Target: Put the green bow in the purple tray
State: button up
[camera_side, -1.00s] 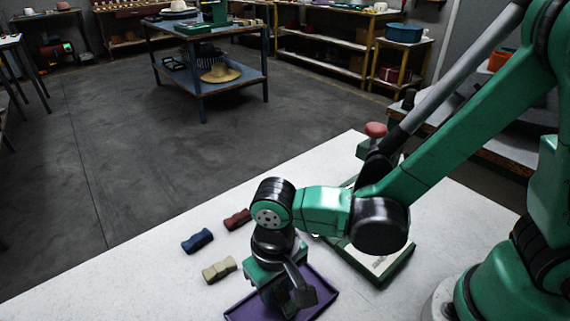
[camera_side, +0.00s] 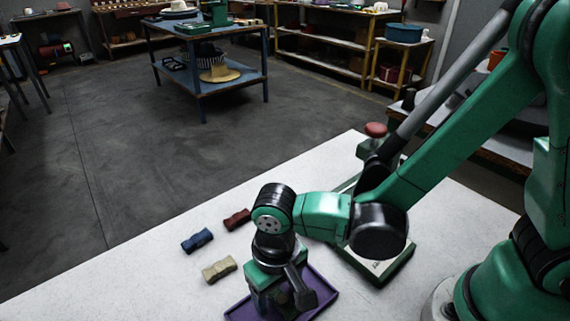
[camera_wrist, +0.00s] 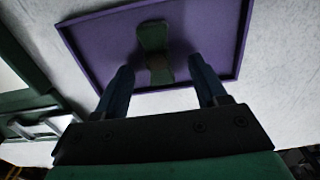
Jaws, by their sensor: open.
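The green bow (camera_wrist: 154,45) lies in the purple tray (camera_wrist: 100,42), as the wrist view shows. It rests on the tray floor, between and a little beyond my fingertips.
A red bow (camera_side: 237,219), a blue bow (camera_side: 197,240) and a beige bow (camera_side: 219,269) lie on the white table (camera_side: 120,280) left of the tray. A green-framed press with a red knob (camera_side: 375,129) stands behind. The table's left part is clear.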

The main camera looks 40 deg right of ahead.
aim_at(278, 292)
notch_tip(278, 292, up, 12)
jog(key=w+d+t, duration=0.1)
jog(key=d+t, duration=0.2)
jog(key=d, duration=0.5)
jog(key=w+d+t, duration=0.2)
jog(key=d+t, duration=0.2)
jog(key=d, duration=0.5)
jog(key=shift+w+r, duration=0.3)
jog(key=shift+r, duration=0.15)
jog(key=shift+o, duration=1.1)
jog(key=o, duration=0.3)
jog(key=a+r+n, duration=0.1)
jog(key=a+r, duration=0.1)
jog(key=a+r+y, duration=0.1)
jog(key=a, duration=0.1)
jog(key=a+r+n, duration=0.1)
jog(key=a+r, duration=0.1)
jog(key=shift+w+r+n+y, duration=0.25)
jog(key=shift+r+n+y, duration=0.05)
jog(key=shift+r, duration=0.05)
jog(key=s+a+r+n+g+y, duration=0.1)
jog(key=s+a+r+n+y, duration=0.15)
jog(key=a+r, duration=0.45)
jog(key=shift+n+h, duration=0.35)
jog(key=shift+h, duration=0.1)
jog(key=x, duration=0.9)
jog(key=shift+s+f, duration=0.2)
jog(key=shift+f, duration=0.1)
jog(key=shift+d, duration=0.1)
